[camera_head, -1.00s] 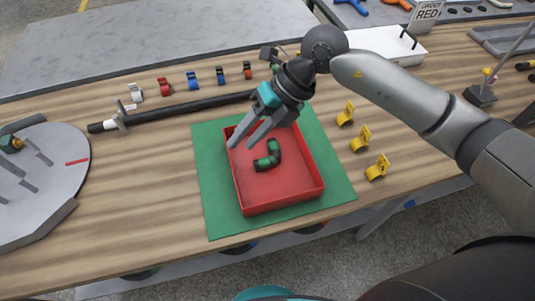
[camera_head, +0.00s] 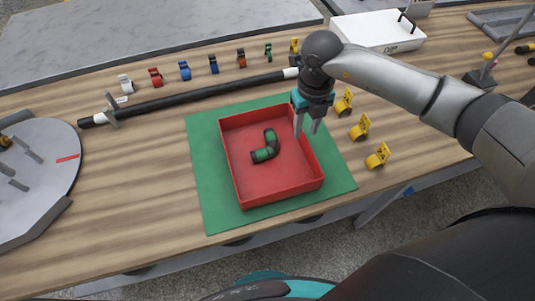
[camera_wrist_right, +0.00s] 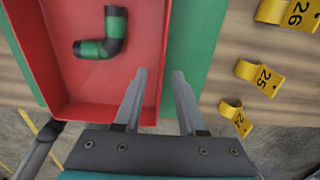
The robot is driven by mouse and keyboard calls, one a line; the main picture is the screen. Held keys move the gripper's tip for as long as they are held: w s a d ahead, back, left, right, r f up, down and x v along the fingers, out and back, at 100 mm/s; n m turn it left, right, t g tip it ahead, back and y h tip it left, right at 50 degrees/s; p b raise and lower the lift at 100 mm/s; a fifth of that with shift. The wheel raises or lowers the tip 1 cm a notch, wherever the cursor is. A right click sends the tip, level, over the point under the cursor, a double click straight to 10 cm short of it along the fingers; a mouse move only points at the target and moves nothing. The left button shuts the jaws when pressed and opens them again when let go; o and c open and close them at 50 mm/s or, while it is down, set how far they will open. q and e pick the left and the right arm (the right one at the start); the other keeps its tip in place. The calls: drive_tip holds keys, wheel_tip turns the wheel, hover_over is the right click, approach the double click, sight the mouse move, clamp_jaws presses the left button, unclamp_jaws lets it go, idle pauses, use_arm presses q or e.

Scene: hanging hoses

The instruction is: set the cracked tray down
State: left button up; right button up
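The red tray (camera_head: 281,195) rests on a green mat (camera_head: 206,188) on the wooden bench. A black and green elbow hose piece (camera_head: 266,147) lies inside it, also seen in the wrist view (camera_wrist_right: 103,34). No crack is clear on the tray. My right gripper (camera_head: 306,134) is open and empty at the tray's right wall. In the wrist view its fingers (camera_wrist_right: 157,73) are spread with the tray's wall (camera_wrist_right: 164,50) running between them in the picture; I cannot tell their height above it. My left gripper is not in view.
Yellow numbered clips (camera_head: 360,128) stand right of the mat. A long black hose (camera_head: 195,98) lies behind, with several coloured clips (camera_head: 184,70) beyond. A grey round plate with pegs (camera_head: 40,165) is at left. A white box (camera_head: 378,32) stands at back right.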

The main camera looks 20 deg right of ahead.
sight(305, 136)
drive_tip(key=f, duration=0.5)
drive_tip(key=shift+w+d+f+b, duration=0.1)
drive_tip(key=shift+d+f+b, duration=0.1)
drive_tip(key=shift+f+b, duration=0.15)
drive_tip(key=shift+r, duration=0.1)
clamp_jaws()
idle(1.1)
